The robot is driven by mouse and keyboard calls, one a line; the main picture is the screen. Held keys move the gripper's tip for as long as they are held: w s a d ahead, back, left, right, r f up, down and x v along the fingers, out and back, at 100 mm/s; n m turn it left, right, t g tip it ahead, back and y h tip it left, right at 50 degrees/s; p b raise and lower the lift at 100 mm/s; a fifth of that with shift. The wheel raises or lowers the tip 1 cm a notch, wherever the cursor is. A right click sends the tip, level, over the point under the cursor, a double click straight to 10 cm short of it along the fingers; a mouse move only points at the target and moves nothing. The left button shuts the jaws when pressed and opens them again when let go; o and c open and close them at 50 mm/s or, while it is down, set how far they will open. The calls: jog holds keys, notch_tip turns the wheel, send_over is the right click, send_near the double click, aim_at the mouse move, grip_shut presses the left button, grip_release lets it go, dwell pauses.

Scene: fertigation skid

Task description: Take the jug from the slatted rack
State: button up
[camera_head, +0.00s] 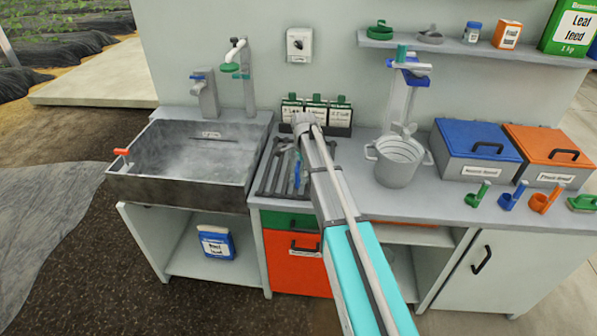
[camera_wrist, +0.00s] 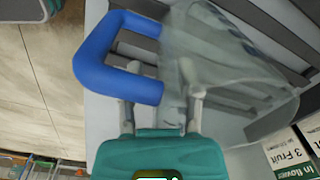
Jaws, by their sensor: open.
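The jug is clear, with a thick blue handle (camera_wrist: 95,62); its see-through body (camera_wrist: 225,75) fills the upper right of the wrist view. It lies over the dark slatted rack (camera_wrist: 285,62). My gripper (camera_wrist: 160,105) is open, its two fingers at the handle's lower end beside the jug's body. I cannot tell whether they touch it. In the head view the slatted rack (camera_head: 266,171) sits right of the sink, and a blue bit of the jug (camera_head: 297,168) shows beside my arm. My arm hides my fingertips there.
Several green-capped bottles (camera_head: 315,108) stand in a holder behind the rack. The steel sink (camera_head: 185,160) is left. A metal bucket (camera_head: 397,165), a blue-lidded box (camera_head: 475,150) and an orange-lidded box (camera_head: 550,155) stand right. A shelf (camera_head: 470,45) hangs above.

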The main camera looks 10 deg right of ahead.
dwell(0.3)
grip_shut()
dwell(0.3)
jog(key=shift+r, duration=0.15)
notch_tip(320, 180, up, 3)
jog(key=p, duration=0.3)
jog(key=shift+f, duration=0.2)
jog(key=s+r+p, duration=1)
jog(key=s, duration=0.4)
jog(key=shift+a, duration=0.3)
